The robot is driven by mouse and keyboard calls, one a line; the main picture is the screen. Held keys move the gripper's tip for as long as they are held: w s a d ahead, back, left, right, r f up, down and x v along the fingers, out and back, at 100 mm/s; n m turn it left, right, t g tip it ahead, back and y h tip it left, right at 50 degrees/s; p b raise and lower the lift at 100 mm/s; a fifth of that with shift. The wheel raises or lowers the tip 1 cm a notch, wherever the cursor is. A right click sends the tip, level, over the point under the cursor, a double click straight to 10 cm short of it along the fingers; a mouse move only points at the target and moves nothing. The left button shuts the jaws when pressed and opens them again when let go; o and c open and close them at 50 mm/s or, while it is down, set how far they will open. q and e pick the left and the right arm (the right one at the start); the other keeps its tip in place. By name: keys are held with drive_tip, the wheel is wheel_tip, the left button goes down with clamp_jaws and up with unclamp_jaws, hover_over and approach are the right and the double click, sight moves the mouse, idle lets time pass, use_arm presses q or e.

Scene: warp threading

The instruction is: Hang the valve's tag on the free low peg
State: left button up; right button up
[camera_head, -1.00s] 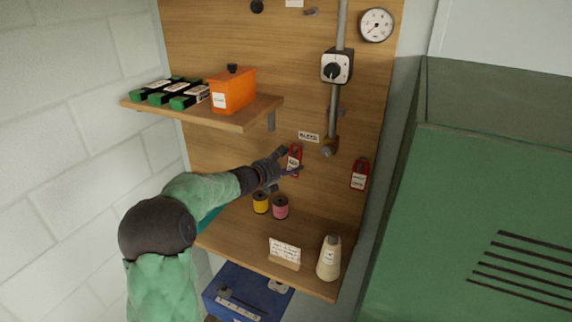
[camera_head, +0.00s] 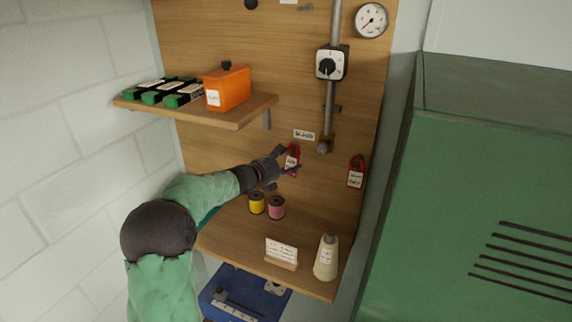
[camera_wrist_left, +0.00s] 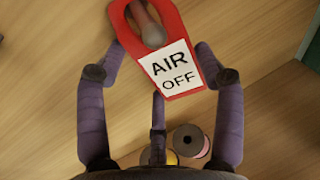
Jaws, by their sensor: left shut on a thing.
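A red tag with a white label reading AIR OFF (camera_wrist_left: 168,67) is between the fingers of my left gripper (camera_wrist_left: 165,72) in the left wrist view. The rounded end of a grey peg (camera_wrist_left: 148,28) shows inside the tag's opening; I cannot tell whether the tag rests on it. In the head view my left gripper (camera_head: 283,165) is shut on this tag (camera_head: 292,158), close to the board below a small label plate (camera_head: 304,135). A second red tag (camera_head: 356,172) hangs on the board to the right. My right gripper is not in view.
A grey pipe with a dial switch (camera_head: 332,64) runs down above the tags. A shelf (camera_head: 238,115) holds an orange box (camera_head: 226,88). Below stand yellow (camera_head: 257,204) and pink (camera_head: 276,208) spools, a note card (camera_head: 281,250) and a cream cone (camera_head: 326,260). A green cabinet (camera_head: 480,200) stands right.

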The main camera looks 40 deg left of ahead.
use_arm(q)
drive_tip(key=o, duration=1)
drive_tip(key=shift+s, duration=0.15)
drive_tip(key=v, duration=1.1)
drive_tip(key=shift+s+r, duration=0.1)
drive_tip(key=shift+s, duration=0.25)
